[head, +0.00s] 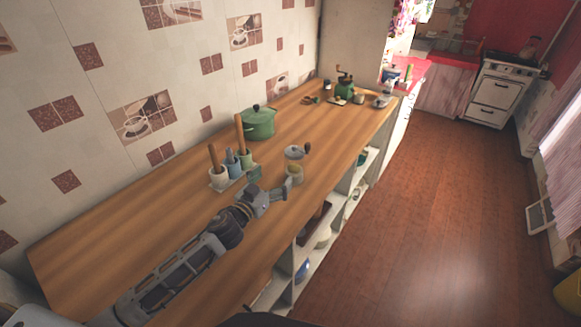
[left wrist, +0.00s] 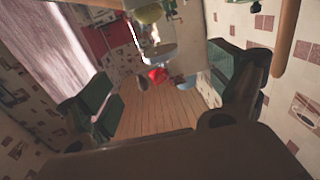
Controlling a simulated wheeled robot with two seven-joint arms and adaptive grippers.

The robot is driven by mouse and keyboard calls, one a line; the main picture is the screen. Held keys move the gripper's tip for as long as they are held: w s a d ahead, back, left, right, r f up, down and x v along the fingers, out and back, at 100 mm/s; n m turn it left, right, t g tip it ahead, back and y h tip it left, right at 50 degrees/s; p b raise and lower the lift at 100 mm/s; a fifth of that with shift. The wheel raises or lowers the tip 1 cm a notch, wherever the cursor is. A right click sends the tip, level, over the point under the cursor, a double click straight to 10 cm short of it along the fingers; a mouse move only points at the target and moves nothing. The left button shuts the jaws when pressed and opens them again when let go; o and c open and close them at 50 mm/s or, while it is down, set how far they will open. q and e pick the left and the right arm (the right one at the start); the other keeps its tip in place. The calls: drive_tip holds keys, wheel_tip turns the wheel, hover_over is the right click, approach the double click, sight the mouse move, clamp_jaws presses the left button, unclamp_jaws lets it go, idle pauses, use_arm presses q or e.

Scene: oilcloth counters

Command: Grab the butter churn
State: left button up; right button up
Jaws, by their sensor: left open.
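The butter churn (head: 294,171), a clear jar with yellowish contents and a grey crank top, stands upright on the wooden counter (head: 330,133). My left gripper (head: 284,190) is open and empty, low over the counter on the near side of the churn, close to it. In the left wrist view, which looks upside down, the churn (left wrist: 150,36) shows at the top, beyond and between the two spread dark fingers (left wrist: 168,103). I cannot tell from these views whether a finger touches it. My right gripper is not in view.
Left of the churn stand small cups with wooden-handled tools (head: 217,178) and a green lidded pot (head: 258,122). A green grinder (head: 345,88) and small items are at the far end. Tiled wall lies left; the counter's front edge and open shelves (head: 320,237) lie right.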

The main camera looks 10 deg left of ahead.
sight(289, 161)
use_arm(q)
drive_tip(key=shift+w, duration=0.15)
drive_tip(key=shift+p+x, duration=0.65)
drive_tip(key=shift+x, duration=3.55)
drive_tip(key=shift+d, duration=0.1)
drive_tip(key=shift+x, duration=0.75)
drive_tip(key=shift+p+x, duration=0.5)
drive_tip(key=shift+x, duration=1.3)
drive_tip(key=shift+f, duration=0.15)
drive_tip(key=c, duration=1.6)
drive_tip(key=shift+c, duration=0.2)
drive_tip(key=shift+r, duration=0.3)
